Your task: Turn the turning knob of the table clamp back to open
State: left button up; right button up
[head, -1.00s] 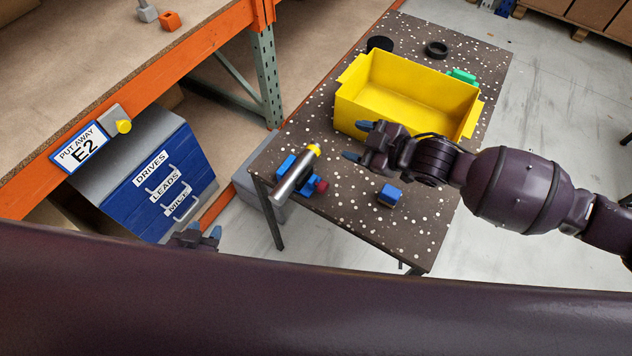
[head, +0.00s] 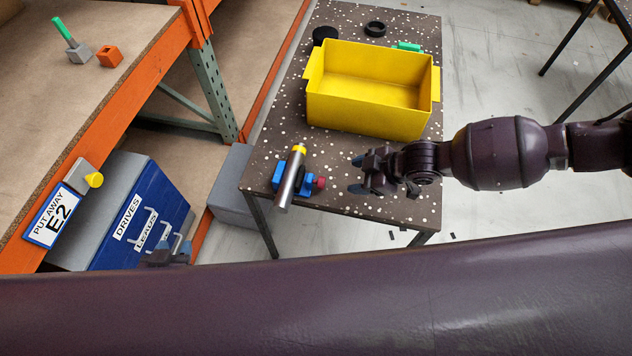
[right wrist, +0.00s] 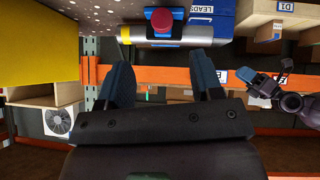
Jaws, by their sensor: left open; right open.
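The table clamp (head: 279,176) is blue and sits near the left front corner of the speckled table. Its red turning knob (head: 320,182) points right, and a silver cylinder with a yellow band (head: 290,180) lies across the clamp. My right gripper (head: 357,174) is open and empty just right of the knob, not touching it. In the right wrist view, the knob (right wrist: 163,20) shows beyond and between the open fingers (right wrist: 163,80). My left gripper (head: 172,250) is open, low at the left by the blue drawers; it also shows in the right wrist view (right wrist: 262,84).
A yellow bin (head: 365,115) stands on the speckled table (head: 270,135) behind the clamp, with black rings (head: 375,28) and a green piece (head: 408,46) beyond it. An orange-edged shelf (head: 105,120) and blue drawers (head: 130,225) stand at left.

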aim_at(321, 183)
jog(key=shift+m, duration=0.3)
jog(key=b+x, duration=0.1)
jog(key=x, duration=0.9)
jog(key=shift+s+a+r, duration=0.1)
jog(key=shift+a+r, duration=0.1)
jog(key=shift+r, duration=0.05)
pick_arm(q)
jog(key=shift+a+f, duration=0.15)
jog(key=shift+f, duration=0.5)
pick_arm(e)
jog(key=shift+w+a+f, duration=0.2)
jog(key=shift+a+f, duration=0.15)
jog(key=shift+f, duration=0.05)
